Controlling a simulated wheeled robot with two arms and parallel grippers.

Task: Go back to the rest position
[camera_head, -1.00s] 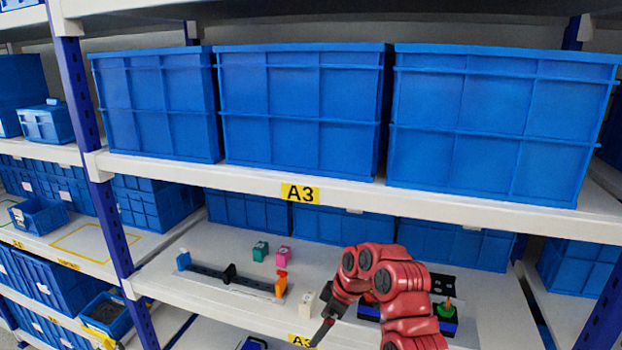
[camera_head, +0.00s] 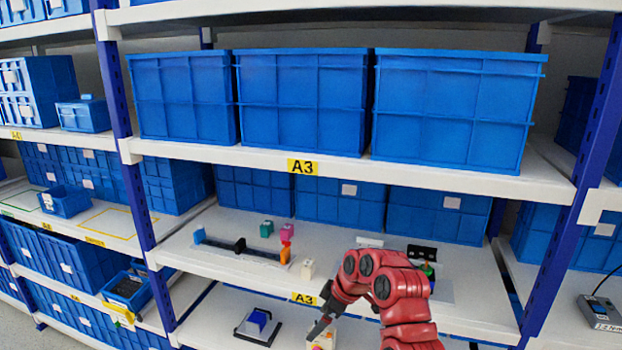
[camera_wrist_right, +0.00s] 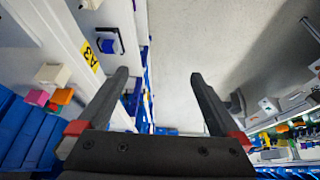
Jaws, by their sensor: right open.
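My right arm comes in from the lower right in the head view. Its gripper (camera_head: 320,326) is in front of the A3 shelf's front edge. In the right wrist view the two dark fingers of the right gripper (camera_wrist_right: 158,80) stand wide apart with nothing between them. A device with a green knob (camera_head: 428,270) stands on the shelf, partly hidden behind my red arm. No rotary switch can be made out clearly. My left gripper is in neither view.
The A3 shelf (camera_head: 210,262) holds a black bar (camera_head: 238,246), a green cube (camera_head: 267,229), a pink cube (camera_head: 287,231) and a cream block (camera_head: 308,268). A blue rocker device (camera_head: 258,324) sits on the shelf below. Large blue bins (camera_head: 303,100) fill the shelf above.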

